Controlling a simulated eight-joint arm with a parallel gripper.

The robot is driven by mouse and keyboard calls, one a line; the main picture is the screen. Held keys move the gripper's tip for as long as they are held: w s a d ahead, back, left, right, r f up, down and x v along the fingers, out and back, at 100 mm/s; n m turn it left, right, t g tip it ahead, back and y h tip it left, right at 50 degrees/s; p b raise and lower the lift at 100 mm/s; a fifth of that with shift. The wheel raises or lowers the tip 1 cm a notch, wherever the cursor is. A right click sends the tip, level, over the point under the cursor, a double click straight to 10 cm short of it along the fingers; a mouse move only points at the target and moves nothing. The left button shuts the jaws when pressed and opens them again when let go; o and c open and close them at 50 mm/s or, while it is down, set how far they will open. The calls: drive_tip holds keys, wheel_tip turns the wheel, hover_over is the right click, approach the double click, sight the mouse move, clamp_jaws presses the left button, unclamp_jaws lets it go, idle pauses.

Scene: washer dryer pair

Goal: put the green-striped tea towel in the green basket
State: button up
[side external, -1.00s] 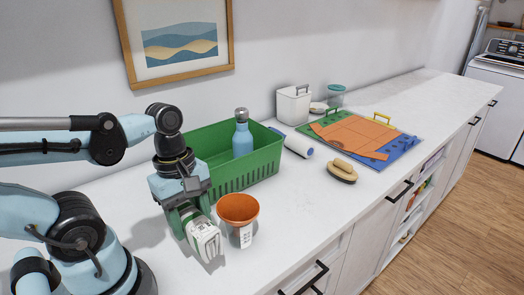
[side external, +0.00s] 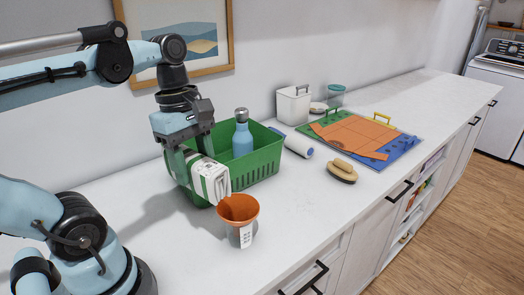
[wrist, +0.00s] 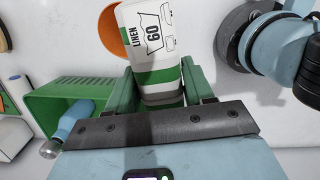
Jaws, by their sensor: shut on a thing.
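The green-striped tea towel (side external: 211,179) is a folded white bundle with green stripes, with a label band. My gripper (side external: 193,168) is shut on it and holds it above the counter, in front of the left end of the green basket (side external: 262,166). In the wrist view the towel (wrist: 152,40) sits between the green fingers of my gripper (wrist: 155,88), with "LINEN 60" printed on it. The green basket (wrist: 48,118) shows to the left there. A blue bottle (side external: 242,138) with a grey cap stands in the basket. The basket's left part is hidden behind my gripper and towel.
An orange-rimmed pot (side external: 239,210) with a tag stands just in front of the towel. A brush (side external: 342,171), a lint roller (side external: 297,146), a white canister (side external: 293,105) and a coloured board with orange cloth (side external: 358,134) lie to the right.

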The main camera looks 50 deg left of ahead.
drive_tip(key=w+a+f+n, duration=0.1)
drive_tip(key=w+a+n, duration=0.2)
drive_tip(key=w+a, duration=0.55)
drive_tip(key=w+a+f+n, duration=0.1)
drive_tip(key=w+a+n, duration=0.25)
drive_tip(key=a, duration=0.95)
drive_tip(key=shift+t+y, duration=0.3)
drive_tip(key=shift+t, duration=0.1)
drive_tip(key=shift+d+f, duration=0.2)
drive_tip(key=shift+f, duration=3.5)
drive_tip(key=shift+d+f, duration=0.2)
drive_tip(key=shift+f, duration=3.45)
drive_tip(key=shift+f, duration=0.15)
drive_tip(key=o, duration=1)
drive_tip(key=shift+o, duration=0.2)
